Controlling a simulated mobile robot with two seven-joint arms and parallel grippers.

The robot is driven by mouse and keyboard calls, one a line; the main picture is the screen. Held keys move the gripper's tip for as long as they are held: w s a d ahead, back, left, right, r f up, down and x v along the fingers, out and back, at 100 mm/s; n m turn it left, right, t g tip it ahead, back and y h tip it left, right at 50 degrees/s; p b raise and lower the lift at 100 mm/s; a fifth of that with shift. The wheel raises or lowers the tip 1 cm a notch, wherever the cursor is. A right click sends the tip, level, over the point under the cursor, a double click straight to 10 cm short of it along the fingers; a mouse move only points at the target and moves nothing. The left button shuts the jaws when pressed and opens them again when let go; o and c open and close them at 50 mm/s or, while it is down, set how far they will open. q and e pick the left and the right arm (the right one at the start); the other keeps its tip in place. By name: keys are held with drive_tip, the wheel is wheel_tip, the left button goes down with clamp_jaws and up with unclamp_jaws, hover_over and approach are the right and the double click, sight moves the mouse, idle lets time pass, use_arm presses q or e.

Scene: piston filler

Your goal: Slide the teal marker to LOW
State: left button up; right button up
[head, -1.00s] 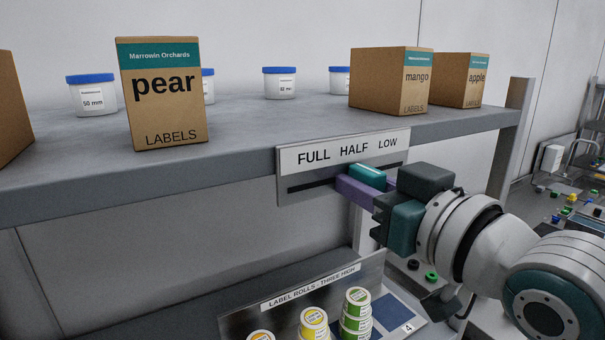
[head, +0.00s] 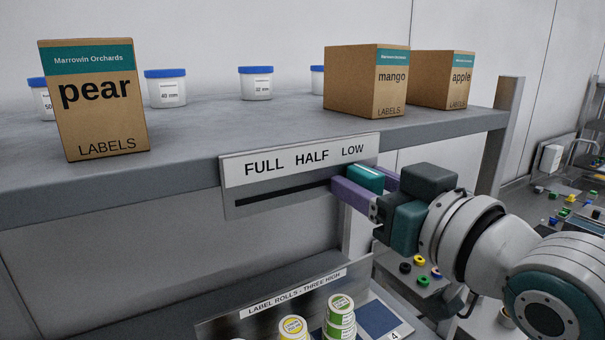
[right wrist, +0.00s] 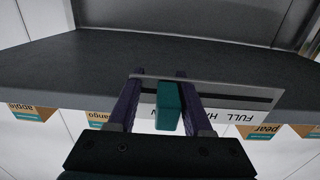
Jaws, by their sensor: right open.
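The teal marker (head: 366,178) sticks out of the dark slot in the FULL / HALF / LOW plate (head: 232,207) on the shelf's front edge. It stands at the slot's right end, beneath and slightly right of LOW. My right gripper (head: 368,186) is open, with one purple finger on each side of the marker. In the right wrist view the teal marker (right wrist: 168,106) lies between the fingers, close against the right-hand finger, with a gap to the left-hand one. I cannot tell whether it touches. My left gripper is not in view.
On the shelf (head: 185,155) stand a pear box (head: 100,105), a mango box (head: 365,85), an apple box (head: 442,80) and several blue-lidded tubs. Below is a label-roll rack (head: 290,302) with stacked rolls. The space in front of the plate's left part is clear.

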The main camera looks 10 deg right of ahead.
sight(381, 193)
drive_tip(key=shift+a, duration=0.1)
drive_tip(key=shift+s+f, duration=0.15)
drive_tip(key=shift+s, duration=0.3)
drive_tip(key=b+v, duration=0.4)
drive_tip(key=v, duration=0.5)
